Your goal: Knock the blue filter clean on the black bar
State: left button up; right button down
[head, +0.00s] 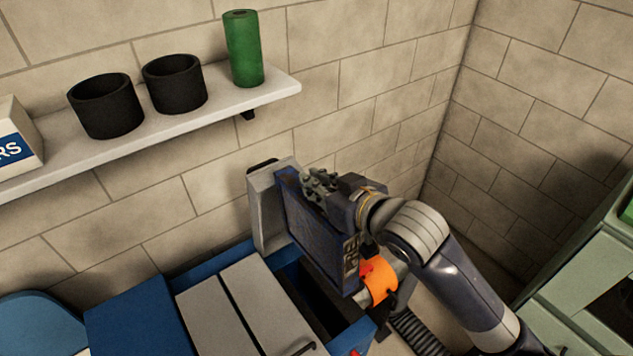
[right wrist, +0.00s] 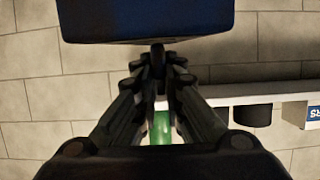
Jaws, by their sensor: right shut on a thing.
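The blue filter (head: 312,238) is a flat, dark blue panel with a framed edge and partly covered lettering. It stands roughly upright above a blue bin (head: 208,262). My right gripper (head: 318,185) is shut on its upper edge. In the right wrist view the fingers of my right gripper (right wrist: 157,62) come together at the edge of the blue filter (right wrist: 145,22). I cannot make out the black bar for certain; the filter and my arm cover part of the bin's opening. My left gripper is not in view.
A grey upright panel (head: 266,212) stands close behind the filter. Grey lids (head: 262,300) cover part of the bin. An orange part (head: 379,280) is beside my arm. A wall shelf (head: 215,112) holds two black cups (head: 105,106) and a green roll (head: 244,48).

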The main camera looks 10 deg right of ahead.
notch_tip(320, 180, up, 4)
jog(key=p, duration=0.3)
jog(key=shift+s, duration=0.1)
jog(key=shift+r, duration=1.2)
jog(key=shift+f, duration=0.1)
jog(key=shift+d+f+b, duration=0.15)
jog(key=shift+f+b, duration=0.1)
jog(key=shift+b, duration=0.25)
jog(key=s+d+f+m+t+h+b, duration=0.1)
jog(key=d+f+m+h+b, duration=0.3)
jog(key=b, duration=0.9)
jog(key=shift+d+f+h, duration=0.5)
jog(key=shift+d+f, duration=0.95)
jog(key=shift+d, duration=0.2)
jog(key=shift+a+b, duration=0.1)
jog(key=shift+b, duration=0.2)
